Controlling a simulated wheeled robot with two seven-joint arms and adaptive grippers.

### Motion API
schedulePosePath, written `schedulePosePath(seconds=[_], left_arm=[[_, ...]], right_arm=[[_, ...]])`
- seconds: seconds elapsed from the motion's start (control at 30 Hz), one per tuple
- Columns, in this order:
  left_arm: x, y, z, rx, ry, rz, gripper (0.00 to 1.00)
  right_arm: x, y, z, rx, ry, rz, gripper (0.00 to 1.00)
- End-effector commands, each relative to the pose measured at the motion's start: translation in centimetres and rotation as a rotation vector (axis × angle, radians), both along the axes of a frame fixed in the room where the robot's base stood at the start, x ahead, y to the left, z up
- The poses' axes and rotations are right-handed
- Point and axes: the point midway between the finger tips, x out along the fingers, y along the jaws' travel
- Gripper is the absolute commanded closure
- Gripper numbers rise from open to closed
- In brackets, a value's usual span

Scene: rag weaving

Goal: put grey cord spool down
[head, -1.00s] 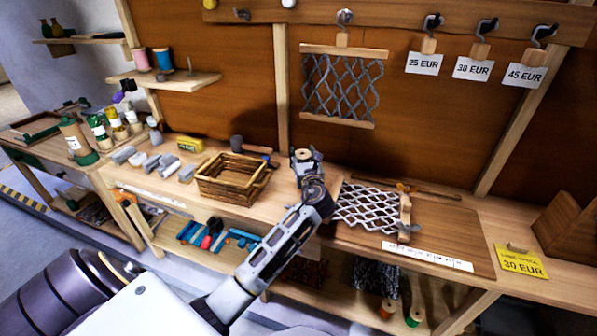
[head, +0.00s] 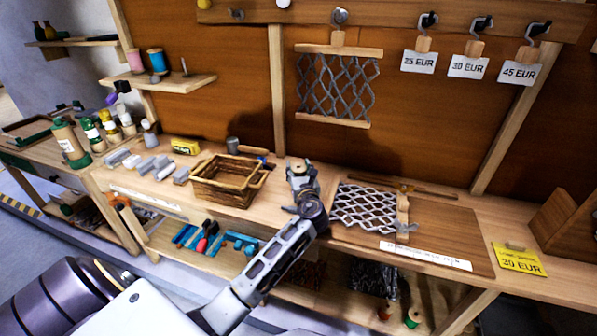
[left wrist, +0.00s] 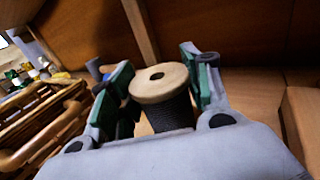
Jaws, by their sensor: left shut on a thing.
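The grey cord spool (left wrist: 168,112) has a pale wooden top flange with a hole and dark grey cord wound below it. It stands upright between the green pads of my left gripper (left wrist: 160,88) in the left wrist view. My left gripper (head: 301,172) is shut on it, over the workbench between the basket and the grey netting. In the head view only the spool's pale top (head: 298,164) shows. Its lower end is hidden, so I cannot tell whether it touches the bench. My right gripper is not in view.
A wicker basket (head: 228,184) stands left of my gripper. Grey netting (head: 364,208) lies on a brown board (head: 452,238) to the right. The workbench (head: 268,205) is bare between basket and board.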

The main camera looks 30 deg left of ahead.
Motion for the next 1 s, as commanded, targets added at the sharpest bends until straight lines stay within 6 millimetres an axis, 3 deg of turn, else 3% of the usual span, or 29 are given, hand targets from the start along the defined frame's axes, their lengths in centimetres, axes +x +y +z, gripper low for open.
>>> schedulePosePath(seconds=[0.13,0.43,0.47,0.6,1.0], left_arm=[[0.01,-0.01,-0.04,0.001,-0.001,0.0,0.85],[0.02,-0.01,-0.29,0.001,-0.001,0.0,0.85],[0.02,-0.01,-0.34,0.0,0.0,0.0,0.51],[0.02,-0.01,-0.32,0.0,0.0,0.0,0.32],[0.01,-0.01,-0.2,0.0,-0.001,0.0,0.3]], right_arm=[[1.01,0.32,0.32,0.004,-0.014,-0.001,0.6],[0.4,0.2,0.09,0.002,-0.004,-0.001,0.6],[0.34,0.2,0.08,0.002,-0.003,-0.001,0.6],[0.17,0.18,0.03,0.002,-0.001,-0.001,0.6],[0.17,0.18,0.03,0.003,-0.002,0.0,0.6]])
